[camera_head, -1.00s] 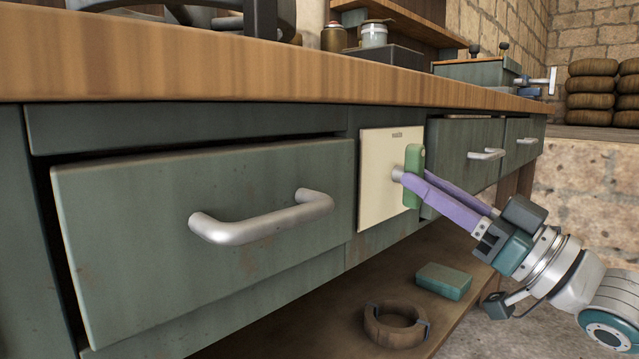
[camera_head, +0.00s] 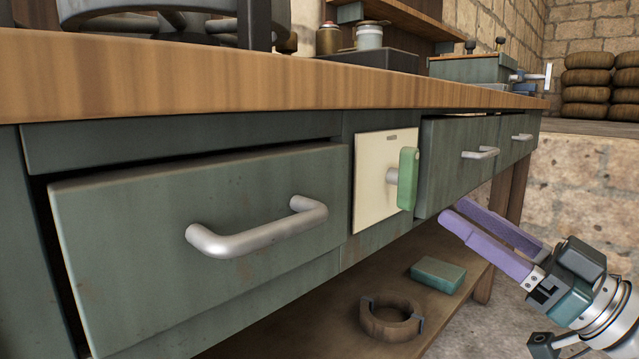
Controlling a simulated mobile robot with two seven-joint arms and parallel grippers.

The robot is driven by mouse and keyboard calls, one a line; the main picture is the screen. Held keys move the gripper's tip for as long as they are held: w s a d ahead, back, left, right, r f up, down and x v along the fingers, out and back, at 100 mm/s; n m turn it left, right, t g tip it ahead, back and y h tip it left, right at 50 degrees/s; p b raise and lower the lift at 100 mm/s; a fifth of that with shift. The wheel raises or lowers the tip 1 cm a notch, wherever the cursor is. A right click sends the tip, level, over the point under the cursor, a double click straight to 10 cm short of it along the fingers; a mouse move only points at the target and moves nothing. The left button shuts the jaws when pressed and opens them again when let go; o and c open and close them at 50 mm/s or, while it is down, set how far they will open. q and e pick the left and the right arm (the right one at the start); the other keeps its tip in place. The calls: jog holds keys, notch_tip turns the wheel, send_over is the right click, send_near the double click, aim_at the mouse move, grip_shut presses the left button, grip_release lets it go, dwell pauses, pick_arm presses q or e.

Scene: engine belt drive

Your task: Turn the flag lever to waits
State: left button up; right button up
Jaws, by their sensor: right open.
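The flag lever (camera_head: 407,179) is a green upright bar on a short grey shaft. It sticks out from a cream plate (camera_head: 376,200) on the bench front, between the drawers. The plate has a small dark mark near its top; I cannot read it. My right gripper (camera_head: 452,217) has purple fingers, is open and empty, and is below and to the right of the lever, apart from it. My left gripper is not in view.
A large drawer (camera_head: 130,230) with a grey handle is left of the plate, slightly open. More drawers (camera_head: 455,160) are on the right. A lower shelf holds a brown ring (camera_head: 390,318) and a green block (camera_head: 438,274). Open floor lies to the right.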

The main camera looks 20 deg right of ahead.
jog(key=shift+v, duration=1.6)
